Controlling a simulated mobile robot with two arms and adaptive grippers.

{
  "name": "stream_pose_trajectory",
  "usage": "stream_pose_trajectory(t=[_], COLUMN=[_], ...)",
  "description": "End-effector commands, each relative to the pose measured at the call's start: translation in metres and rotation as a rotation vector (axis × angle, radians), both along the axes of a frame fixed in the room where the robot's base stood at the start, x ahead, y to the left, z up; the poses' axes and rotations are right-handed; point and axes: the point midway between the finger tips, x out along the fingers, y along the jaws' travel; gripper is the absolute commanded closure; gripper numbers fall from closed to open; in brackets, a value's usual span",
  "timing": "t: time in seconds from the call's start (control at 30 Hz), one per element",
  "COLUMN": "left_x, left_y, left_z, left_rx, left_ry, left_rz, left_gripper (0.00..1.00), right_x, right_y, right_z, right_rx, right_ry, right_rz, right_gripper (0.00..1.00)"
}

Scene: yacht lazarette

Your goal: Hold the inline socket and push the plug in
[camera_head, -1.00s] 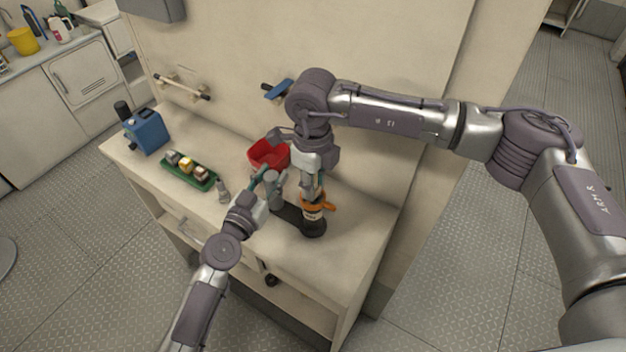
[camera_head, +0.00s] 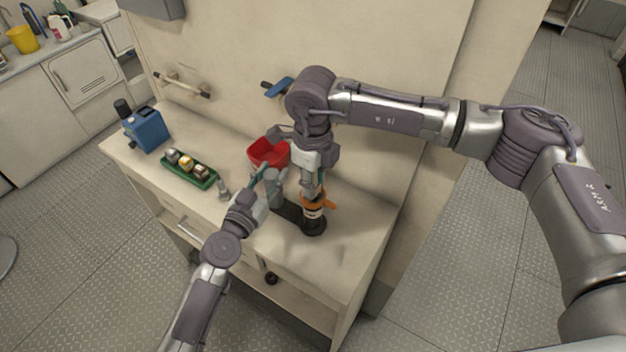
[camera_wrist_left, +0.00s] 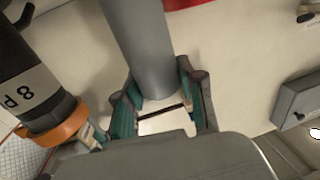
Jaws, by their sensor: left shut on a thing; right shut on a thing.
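A black cylinder with a white label and an orange collar (camera_head: 313,213), apparently the inline socket, stands upright on the bench. In the left wrist view its label (camera_wrist_left: 28,95) reads "8P". A grey upright cylinder (camera_head: 275,196) stands beside it, with a black bar running between their bases. My left gripper (camera_head: 264,179) is shut on the grey cylinder; in the left wrist view its teal-padded fingers (camera_wrist_left: 163,105) flank the cylinder's end (camera_wrist_left: 145,50). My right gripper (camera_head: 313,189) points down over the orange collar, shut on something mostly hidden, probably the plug.
A red bin (camera_head: 268,152) stands behind the left gripper. The bench's front right is clear.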

Motion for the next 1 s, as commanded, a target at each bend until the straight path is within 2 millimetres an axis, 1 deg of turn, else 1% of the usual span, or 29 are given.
stream_pose_trajectory(t=[0.27,0.87,1.0], left_x=[0.0,0.0,0.0], left_y=[0.0,0.0,0.0], left_z=[-0.001,-0.001,-0.001], left_rx=[0.0,0.0,0.0], left_ry=[0.001,0.001,0.001], left_rz=[-0.001,-0.001,-0.001], left_gripper=[1.0,1.0,1.0], right_x=[0.0,0.0,0.0], right_y=[0.0,0.0,0.0], right_z=[-0.001,-0.016,-0.015], right_rx=[0.0,0.0,0.0], right_ry=[0.0,0.0,0.0], right_rz=[0.0,0.0,0.0], right_gripper=[1.0,1.0,1.0])
